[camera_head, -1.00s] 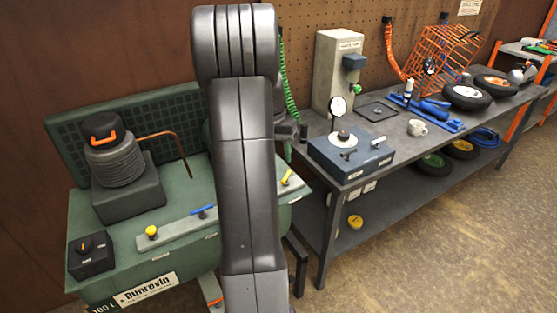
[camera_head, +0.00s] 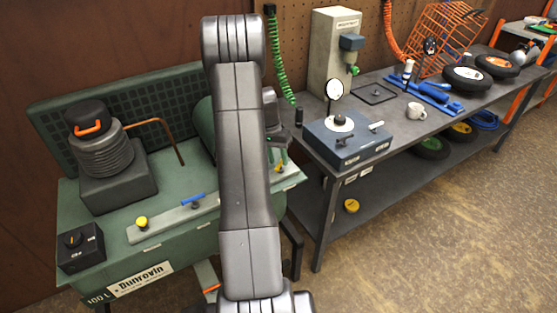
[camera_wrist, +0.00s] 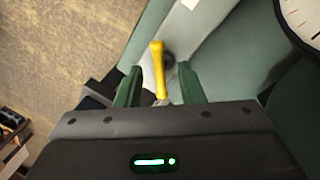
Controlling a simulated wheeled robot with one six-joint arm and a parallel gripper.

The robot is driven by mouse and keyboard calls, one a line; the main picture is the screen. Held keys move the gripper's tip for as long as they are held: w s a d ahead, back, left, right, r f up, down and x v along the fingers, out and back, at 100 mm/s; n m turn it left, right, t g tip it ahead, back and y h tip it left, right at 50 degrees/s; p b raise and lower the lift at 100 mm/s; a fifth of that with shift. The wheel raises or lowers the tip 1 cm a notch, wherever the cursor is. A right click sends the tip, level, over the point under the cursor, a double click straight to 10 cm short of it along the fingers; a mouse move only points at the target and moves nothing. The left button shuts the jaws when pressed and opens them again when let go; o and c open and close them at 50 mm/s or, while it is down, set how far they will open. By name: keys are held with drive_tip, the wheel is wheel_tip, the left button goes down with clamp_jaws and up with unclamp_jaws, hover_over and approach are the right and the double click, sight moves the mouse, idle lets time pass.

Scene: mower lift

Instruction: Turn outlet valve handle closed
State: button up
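The yellow outlet valve handle (camera_wrist: 158,68) shows in the wrist view, lying lengthwise between my gripper's fingers. My gripper (camera_wrist: 160,80) is open, with a dark green finger on each side of the handle and gaps visible on both sides. The handle's pivot end sits on the pale manifold strip (camera_wrist: 200,25). In the head view a bit of the yellow handle (camera_head: 281,168) shows at the right end of the green compressor (camera_head: 190,235), beside my gripper (camera_head: 276,140). My arm hides much of that area.
A round gauge (camera_wrist: 305,18) is at the wrist view's upper right. A blue lever (camera_head: 193,199) and a yellow knob (camera_head: 141,222) sit on the manifold, left of my arm. A workbench (camera_head: 415,135) with tools and wheels stands to the right. Open floor lies in front of it.

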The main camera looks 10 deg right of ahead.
drive_tip(key=shift+s+d+f, duration=0.1)
drive_tip(key=shift+d+f, duration=0.1)
drive_tip(key=shift+f, duration=0.75)
clamp_jaws()
drive_tip(key=shift+m, duration=0.3)
drive_tip(key=m+b, duration=0.2)
drive_tip(key=shift+f+m, duration=0.1)
drive_tip(key=shift+m, duration=0.2)
drive_tip(key=shift+w+m+g+y+b, duration=0.2)
drive_tip(key=shift+m+y+b, duration=0.1)
drive_tip(key=shift+m, duration=0.7)
drive_tip(key=shift+w+m+g+y+b, duration=0.1)
drive_tip(key=shift+m+g+y+b, duration=0.15)
drive_tip(key=shift+m, duration=0.75)
